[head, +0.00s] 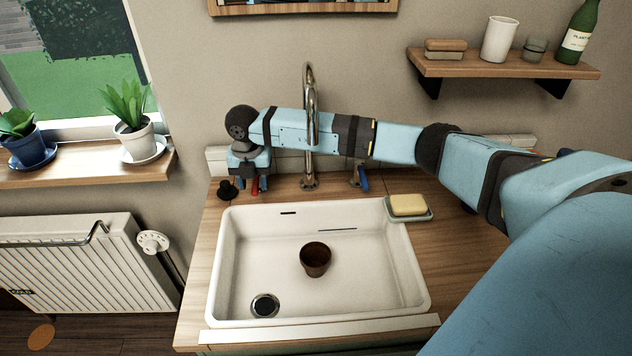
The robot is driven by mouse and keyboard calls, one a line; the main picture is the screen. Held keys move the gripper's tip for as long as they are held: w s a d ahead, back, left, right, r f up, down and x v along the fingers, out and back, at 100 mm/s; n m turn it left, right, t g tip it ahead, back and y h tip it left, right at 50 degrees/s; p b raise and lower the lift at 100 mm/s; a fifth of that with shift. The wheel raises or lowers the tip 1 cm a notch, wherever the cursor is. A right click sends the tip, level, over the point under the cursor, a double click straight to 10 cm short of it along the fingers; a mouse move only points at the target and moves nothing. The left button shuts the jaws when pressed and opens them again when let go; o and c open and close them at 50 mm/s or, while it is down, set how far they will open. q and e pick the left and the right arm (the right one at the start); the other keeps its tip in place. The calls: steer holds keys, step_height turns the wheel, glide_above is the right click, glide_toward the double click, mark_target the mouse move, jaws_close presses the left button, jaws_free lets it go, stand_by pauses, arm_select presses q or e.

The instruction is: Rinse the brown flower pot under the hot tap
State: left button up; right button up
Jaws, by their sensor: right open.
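The brown flower pot (316,261) stands upright in the white sink (375,285), right of and behind the drain. The metal tap (309,80) rises behind the sink, partly hidden by my right arm; no water shows. A red handle (256,187) is at the left behind the sink, and a blue handle (363,180) is right of the spout. My right arm reaches across from the right, and my right gripper (254,184) points down at the red handle. It is open; whether it touches the handle I cannot tell. My left gripper is out of view.
A soap bar (408,204) lies on a dish at the sink's right corner. A black plug (227,190) is left of the red handle. A wall shelf (500,69) holds a cup, glass, brush and bottle. Potted plants stand on the left sill.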

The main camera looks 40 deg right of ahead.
step_height(320, 180, up, 6)
steer(key=p, duration=0.3)
steer(key=shift+f, duration=0.15)
stand_by(0.3)
